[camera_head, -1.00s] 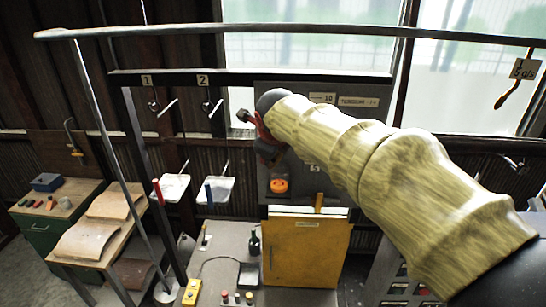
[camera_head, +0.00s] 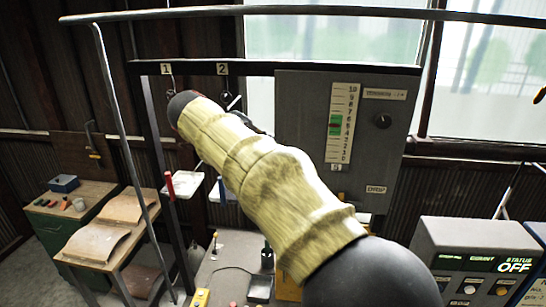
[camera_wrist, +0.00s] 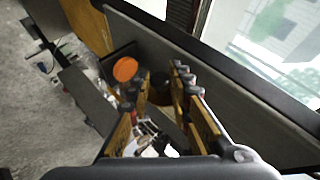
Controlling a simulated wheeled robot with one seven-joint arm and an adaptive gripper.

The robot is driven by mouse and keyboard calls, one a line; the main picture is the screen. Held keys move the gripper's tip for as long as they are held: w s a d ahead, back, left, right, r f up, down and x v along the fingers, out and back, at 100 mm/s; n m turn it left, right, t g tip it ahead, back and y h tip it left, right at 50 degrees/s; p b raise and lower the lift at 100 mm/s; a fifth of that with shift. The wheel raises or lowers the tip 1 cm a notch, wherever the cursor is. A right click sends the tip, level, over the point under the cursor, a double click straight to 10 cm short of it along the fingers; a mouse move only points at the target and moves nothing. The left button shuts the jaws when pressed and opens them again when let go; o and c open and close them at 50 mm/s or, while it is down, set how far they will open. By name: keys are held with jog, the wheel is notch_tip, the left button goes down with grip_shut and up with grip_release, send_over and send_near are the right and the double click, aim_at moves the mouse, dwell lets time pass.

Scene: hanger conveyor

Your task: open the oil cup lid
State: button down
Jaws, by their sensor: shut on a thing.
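My gripper (camera_wrist: 162,84) shows in the wrist view, its two orange-brown fingers pointing away from the camera. A dark brown round object (camera_wrist: 160,88) sits between the fingertips, and the jaws are closed on it. Its shape is mostly hidden, so I cannot tell whether it is the oil cup or its lid. A flat orange disc (camera_wrist: 125,69) is just left of the left fingertip; I cannot tell whether they touch. In the head view my yellow-sleeved arm hides the gripper and the cup area.
A grey panel (camera_head: 300,110) with a numbered gauge (camera_head: 341,122) and a knob (camera_head: 382,121) stands behind my arm. A control box (camera_head: 475,265) reading OFF is at the right. Numbered hooks and a white tray (camera_head: 185,184) hang at the left. A work table (camera_head: 228,262) lies below.

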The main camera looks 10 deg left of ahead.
jog(key=shift+a+f+n+h+b, duration=0.2)
jog(key=shift+f+n+h+b, duration=0.1)
jog(key=shift+h, duration=0.1)
jog(key=c, duration=1.7)
grip_release()
jog(key=shift+o, duration=0.2)
jog(key=shift+r, duration=0.1)
jog(key=v, duration=1.2)
